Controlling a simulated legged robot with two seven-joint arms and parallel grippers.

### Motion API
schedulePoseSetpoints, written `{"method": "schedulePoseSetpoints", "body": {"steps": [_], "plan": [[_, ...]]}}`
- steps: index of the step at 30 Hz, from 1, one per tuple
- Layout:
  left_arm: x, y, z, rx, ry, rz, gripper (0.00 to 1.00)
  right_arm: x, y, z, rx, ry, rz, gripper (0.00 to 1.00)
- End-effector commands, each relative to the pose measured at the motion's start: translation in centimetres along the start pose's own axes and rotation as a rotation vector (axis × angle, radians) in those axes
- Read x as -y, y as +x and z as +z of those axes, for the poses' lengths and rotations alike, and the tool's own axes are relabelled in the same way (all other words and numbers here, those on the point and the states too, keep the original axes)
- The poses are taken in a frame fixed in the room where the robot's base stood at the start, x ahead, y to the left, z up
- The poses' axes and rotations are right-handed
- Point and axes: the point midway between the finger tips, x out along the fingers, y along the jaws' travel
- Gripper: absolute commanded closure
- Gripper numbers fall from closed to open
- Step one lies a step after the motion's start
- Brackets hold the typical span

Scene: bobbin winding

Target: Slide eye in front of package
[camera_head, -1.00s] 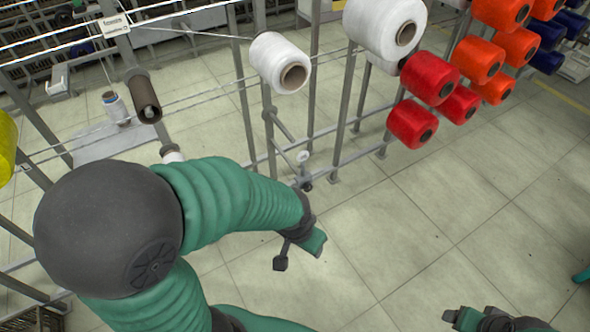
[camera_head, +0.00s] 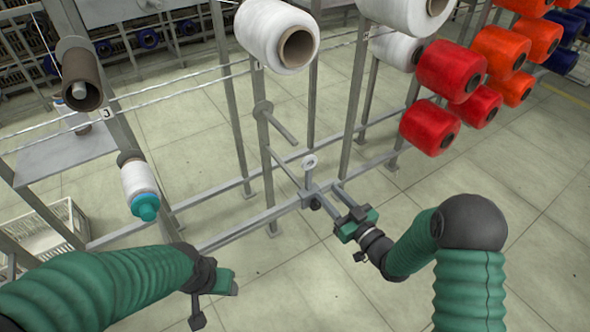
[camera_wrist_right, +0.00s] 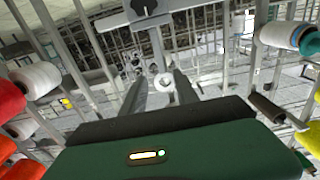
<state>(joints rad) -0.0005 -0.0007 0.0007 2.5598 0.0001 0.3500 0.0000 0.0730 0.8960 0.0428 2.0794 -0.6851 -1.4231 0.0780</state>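The eye (camera_head: 309,162) is a small white ring on the lower rail of the metal creel frame. It also shows in the wrist view (camera_wrist_right: 165,82). My right gripper (camera_head: 327,188) points at it, with two grey fingers apart. In the wrist view the ring appears between the fingertips; contact cannot be told. A large white package (camera_head: 272,35) hangs on the frame above and left of the eye. A smaller white package with a teal end (camera_head: 140,188) sits lower left. My left gripper (camera_head: 228,282) is low at the left; its fingers are not clear.
A bare peg with a disc (camera_head: 275,122) sticks out above the eye. Red packages (camera_head: 450,70) and orange packages (camera_head: 502,52) hang at the right. A brown tube (camera_head: 80,75) is at the upper left. Floor (camera_head: 320,285) in front is open.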

Motion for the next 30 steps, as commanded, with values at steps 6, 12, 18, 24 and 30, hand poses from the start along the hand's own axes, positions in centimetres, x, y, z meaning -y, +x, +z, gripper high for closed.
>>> {"method": "schedulePoseSetpoints", "body": {"steps": [6, 12, 18, 24, 30], "plan": [[0.0, 1.7, 0.4, 0.001, -0.001, 0.000, 0.41, 0.1, 5.9, 0.4, -0.002, -0.001, -0.002, 0.64], [0.0, 2.9, 0.7, 0.001, -0.001, 0.000, 0.41, 0.1, 10.7, 0.4, -0.001, -0.001, 0.000, 0.64], [0.0, 3.4, 0.8, 0.001, -0.001, 0.000, 0.41, 0.0, 13.1, 0.2, 0.001, 0.000, 0.001, 0.64], [0.0, 3.3, 0.8, 0.001, -0.001, 0.000, 0.41, 0.0, 13.4, 0.1, 0.001, 0.001, 0.002, 0.64], [0.0, 3.3, 0.8, 0.001, -0.001, 0.000, 0.41, -0.1, 13.4, 0.1, 0.002, 0.001, 0.002, 0.79]]}}
